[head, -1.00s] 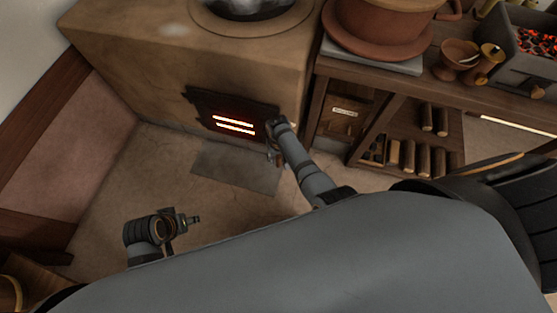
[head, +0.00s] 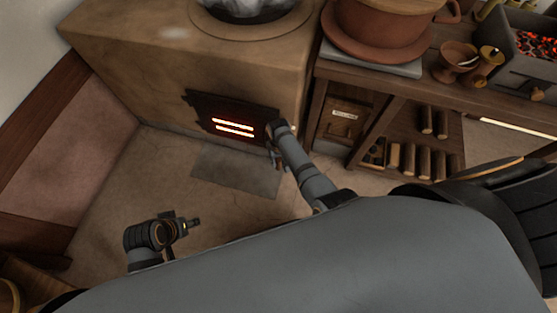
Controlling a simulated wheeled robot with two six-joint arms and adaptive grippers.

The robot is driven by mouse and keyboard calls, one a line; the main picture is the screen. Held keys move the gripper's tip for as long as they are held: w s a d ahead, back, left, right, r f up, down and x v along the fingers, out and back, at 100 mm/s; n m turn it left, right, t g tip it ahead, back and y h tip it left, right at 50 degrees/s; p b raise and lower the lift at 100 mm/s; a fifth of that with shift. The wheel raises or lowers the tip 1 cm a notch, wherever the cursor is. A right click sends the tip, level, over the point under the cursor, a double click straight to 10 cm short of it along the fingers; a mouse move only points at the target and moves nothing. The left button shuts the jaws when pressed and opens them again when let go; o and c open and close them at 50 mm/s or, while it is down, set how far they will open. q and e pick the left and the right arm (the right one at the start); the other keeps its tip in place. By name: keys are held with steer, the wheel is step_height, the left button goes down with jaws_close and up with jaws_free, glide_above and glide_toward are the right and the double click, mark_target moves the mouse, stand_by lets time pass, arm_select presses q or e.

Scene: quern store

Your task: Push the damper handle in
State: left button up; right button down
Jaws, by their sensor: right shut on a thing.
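The clay stove (head: 150,80) has a dark iron fire door (head: 235,112) with two glowing slits in its front. My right gripper (head: 274,159) is at the stove's front, just below and right of the fire door. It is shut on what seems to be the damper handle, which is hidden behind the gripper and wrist. My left gripper (head: 190,225) is held over the floor at lower left, apart from the stove. Its fingers are too small to tell open from shut.
A grey plate (head: 235,170) lies on the floor before the stove. A wooden bench (head: 420,85) stands at right, with a terracotta pot (head: 380,30), small cups and a box of glowing coals (head: 540,45). Several logs (head: 410,160) lie below. Floor at left is clear.

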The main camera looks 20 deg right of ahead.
steer(key=w, duration=0.1)
steer(key=w+d, duration=0.1)
steer(key=w+d+b, duration=0.1)
steer(key=shift+w, duration=0.3)
steer(key=shift+a, duration=0.1)
steer(key=c, duration=1.2)
jaws_free()
steer(key=shift+o, duration=0.2)
step_height(320, 180, up, 12)
